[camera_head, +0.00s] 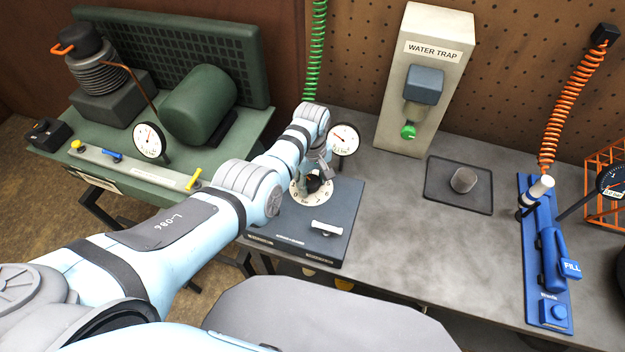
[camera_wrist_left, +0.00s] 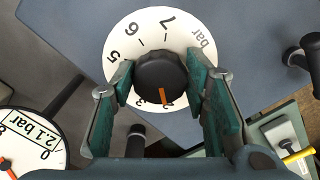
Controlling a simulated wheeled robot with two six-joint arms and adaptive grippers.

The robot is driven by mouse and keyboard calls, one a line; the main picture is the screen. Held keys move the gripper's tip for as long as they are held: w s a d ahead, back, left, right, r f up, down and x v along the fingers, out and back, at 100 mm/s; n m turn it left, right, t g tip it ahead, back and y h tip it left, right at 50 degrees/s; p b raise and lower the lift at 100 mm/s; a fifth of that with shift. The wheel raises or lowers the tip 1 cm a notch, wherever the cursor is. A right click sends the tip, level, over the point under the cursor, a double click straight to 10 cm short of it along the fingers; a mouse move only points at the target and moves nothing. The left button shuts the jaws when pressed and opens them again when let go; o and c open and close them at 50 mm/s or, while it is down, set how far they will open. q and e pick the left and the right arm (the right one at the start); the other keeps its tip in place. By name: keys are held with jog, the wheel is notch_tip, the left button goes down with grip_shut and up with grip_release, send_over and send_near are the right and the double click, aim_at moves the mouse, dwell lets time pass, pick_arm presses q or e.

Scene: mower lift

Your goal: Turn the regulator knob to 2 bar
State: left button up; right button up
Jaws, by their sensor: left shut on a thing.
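The black regulator knob (camera_wrist_left: 162,76) sits at the middle of a white numbered dial (camera_wrist_left: 122,50) on a blue-grey box (camera_head: 342,205). My left gripper (camera_wrist_left: 160,80) is shut on the knob, a green-padded finger on each side. The knob's orange mark (camera_wrist_left: 164,96) points to the bottom of the wrist picture, at a partly hidden numeral that looks like 2. The dial's 5, 6, 7 and "bar" are readable; other marks are hidden by the fingers. A round gauge (camera_head: 345,139) stands behind the box; its label (camera_wrist_left: 31,127) reads 2.1 bar. My right gripper is not in view.
A white handle (camera_head: 327,227) lies on the box's front right. A water trap panel (camera_head: 426,75), a dark tray (camera_head: 447,197) and a blue FILL station (camera_head: 545,260) stand to the right. A green compressor (camera_head: 198,105) is at the left. The grey bench between is partly clear.

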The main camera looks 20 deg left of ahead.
aim_at(312, 181)
pick_arm(q)
jog(key=shift+a, duration=0.1)
jog(key=o, duration=1.1)
jog(key=shift+w, duration=0.1)
jog(key=shift+r, duration=0.1)
notch_tip(312, 181, up, 12)
jog(key=shift+f, duration=0.15)
